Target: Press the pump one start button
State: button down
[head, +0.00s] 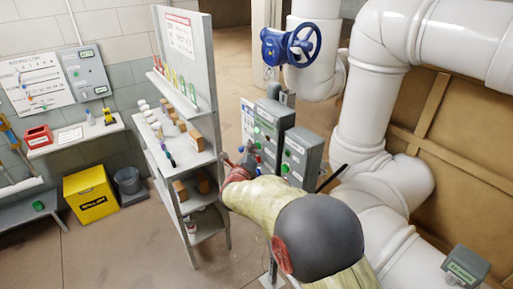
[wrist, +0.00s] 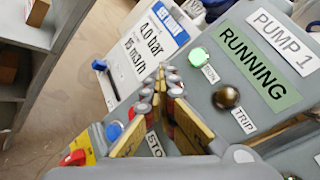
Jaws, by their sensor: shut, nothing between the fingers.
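The pump one panel (wrist: 285,75) fills the right of the wrist view, with a "PUMP 1" plate and a green display reading "RUNNING" (wrist: 252,65). A bright green lamp (wrist: 198,57) labelled "RUN" and a dark brown lamp (wrist: 226,97) labelled "TRIP" sit left of the display. My gripper (wrist: 165,75) is shut and empty in front of the panel, above a partly covered "STOP" label (wrist: 153,145). No start button can be made out; my fingers cover part of the panel. In the head view my gripper (head: 242,160) is beside the grey control boxes (head: 299,158).
A blue button (wrist: 113,131) and a red button (wrist: 73,158) on yellow are left of my fingers. A setpoint card (wrist: 150,45) stands behind. In the head view a shelf (head: 190,165) stands left, and white pipes (head: 372,120) stand right.

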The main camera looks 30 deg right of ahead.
jog(key=shift+a, duration=0.1)
jog(key=shift+a+b, duration=0.35)
jog(key=shift+a, duration=0.4)
jog(key=shift+s+a+b, duration=0.1)
jog(key=shift+a+b, duration=0.45)
jog(key=shift+a, duration=1.95)
